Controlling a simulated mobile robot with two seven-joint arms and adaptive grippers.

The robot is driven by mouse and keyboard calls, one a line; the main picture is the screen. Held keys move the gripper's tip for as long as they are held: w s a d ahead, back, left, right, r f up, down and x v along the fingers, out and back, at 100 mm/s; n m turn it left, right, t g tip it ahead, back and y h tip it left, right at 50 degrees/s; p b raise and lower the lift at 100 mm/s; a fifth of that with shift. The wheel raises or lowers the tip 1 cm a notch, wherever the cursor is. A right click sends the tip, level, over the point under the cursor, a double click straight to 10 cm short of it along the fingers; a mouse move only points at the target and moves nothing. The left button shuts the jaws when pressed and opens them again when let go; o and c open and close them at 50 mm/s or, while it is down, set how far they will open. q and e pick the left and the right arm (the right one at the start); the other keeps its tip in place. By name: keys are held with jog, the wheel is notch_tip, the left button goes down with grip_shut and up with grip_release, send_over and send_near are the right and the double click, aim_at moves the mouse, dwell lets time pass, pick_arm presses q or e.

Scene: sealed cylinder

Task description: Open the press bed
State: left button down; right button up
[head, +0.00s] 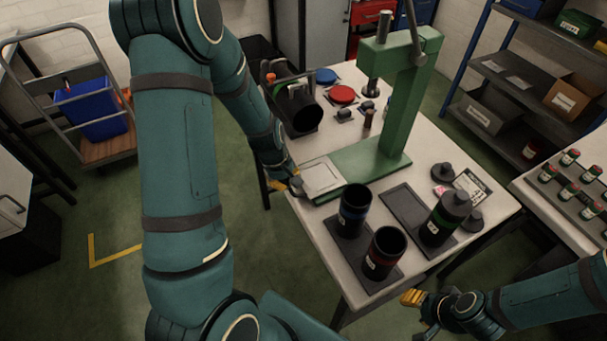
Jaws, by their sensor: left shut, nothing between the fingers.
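The green press (397,105) stands on the white table, with its column at the right of its long green base (362,158). The press bed, a pale square plate (322,176), lies at the left end of that base, out from under the ram (371,86). My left gripper (295,184) is shut with nothing in it, at the left edge of the bed. Whether it touches the bed is hard to tell, as the fingers are small and partly hidden. My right gripper (416,312) is low, off the table's front right edge, away from the press; its fingers are unclear.
Two open dark cylinders, blue-banded (353,212) and red-banded (384,253), stand in front of the bed.

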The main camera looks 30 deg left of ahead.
pick_arm(q)
jog(key=shift+s+f, duration=0.2)
jog(key=shift+s, duration=0.2)
jog(key=c, duration=1.7)
grip_release()
jog(key=o, duration=0.7)
jog(key=shift+w, duration=0.2)
jog(key=shift+r, duration=0.1)
jog(key=r, duration=0.4)
jog(key=s+a+r, duration=0.1)
jog(key=r, duration=0.2)
jog(key=s+r, duration=0.1)
jog(key=r, duration=0.3)
jog(key=shift+a+r, duration=0.15)
jog(key=shift+r, duration=0.2)
